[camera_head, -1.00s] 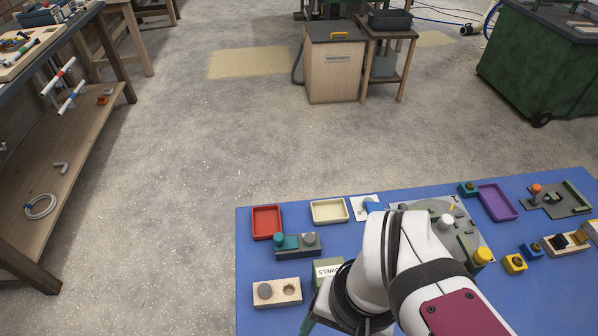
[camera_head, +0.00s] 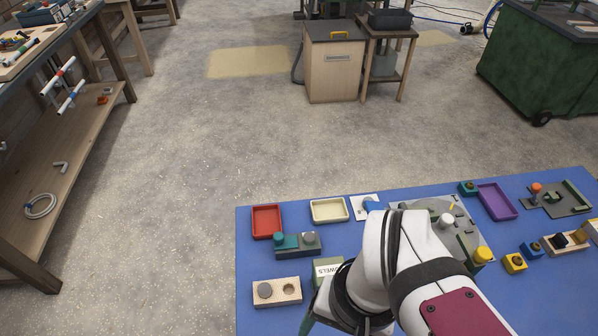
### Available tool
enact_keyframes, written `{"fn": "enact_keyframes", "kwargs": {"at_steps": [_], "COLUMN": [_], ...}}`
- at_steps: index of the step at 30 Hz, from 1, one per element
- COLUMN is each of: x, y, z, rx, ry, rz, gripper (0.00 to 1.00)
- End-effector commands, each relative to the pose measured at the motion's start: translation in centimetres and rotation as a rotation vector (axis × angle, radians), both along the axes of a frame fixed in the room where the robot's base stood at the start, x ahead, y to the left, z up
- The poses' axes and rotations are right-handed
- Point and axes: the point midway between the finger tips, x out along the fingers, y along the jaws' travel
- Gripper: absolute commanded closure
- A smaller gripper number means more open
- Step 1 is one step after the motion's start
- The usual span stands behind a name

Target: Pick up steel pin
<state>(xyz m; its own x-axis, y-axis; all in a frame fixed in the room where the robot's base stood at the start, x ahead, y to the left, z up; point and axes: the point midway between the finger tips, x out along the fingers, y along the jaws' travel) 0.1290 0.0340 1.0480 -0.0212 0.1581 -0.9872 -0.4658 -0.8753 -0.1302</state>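I cannot pick out the steel pin for certain. A grey round-topped piece (camera_head: 264,291) stands in the left hole of a pale wooden block (camera_head: 277,302) at the near left of the blue table. The block's right hole looks empty. Another grey round piece (camera_head: 309,239) stands on the dark green holder (camera_head: 297,252) behind. My white arm covers the middle of the table and runs off the bottom edge. Its fingers are hidden or out of frame, so I cannot see their opening or any contact.
A red tray (camera_head: 254,222), a cream tray (camera_head: 346,213) and a purple tray (camera_head: 512,204) lie along the far side of the blue table (camera_head: 380,187). A labelled green box (camera_head: 327,269) sits left of my arm. Yellow and blue blocks stand at the right.

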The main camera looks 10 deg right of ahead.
Motion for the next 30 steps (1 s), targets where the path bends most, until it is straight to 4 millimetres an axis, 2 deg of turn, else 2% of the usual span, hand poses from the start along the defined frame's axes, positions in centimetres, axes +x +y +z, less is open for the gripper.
{"fn": "enact_keyframes", "kwargs": {"at_steps": [5,7,8,11,12,15,18,21,25,30], "x": [0.4,2.7,4.5,12.1,15.1,21.5,25.2,26.6,26.6,26.4], "y": [0.0,-0.3,-0.5,-1.3,-1.6,-2.2,-2.5,-2.6,-2.6,-2.6], "z": [0.2,0.9,1.3,1.8,1.5,-0.1,-1.6,-2.2,-3.1,-7.8], "rx": [-0.003,-0.018,-0.031,-0.082,-0.101,-0.135,-0.151,-0.155,-0.157,-0.158], "ry": [0.002,0.019,0.03,0.06,0.067,0.072,0.071,0.067,0.07,0.073], "rz": [-0.015,-0.108,-0.177,-0.476,-0.594,-0.854,-1.018,-1.084,-1.09,-1.087], "gripper": [0.29,0.29,0.29,0.29,0.29,0.29,0.29,0.29,0.29,0.29]}}
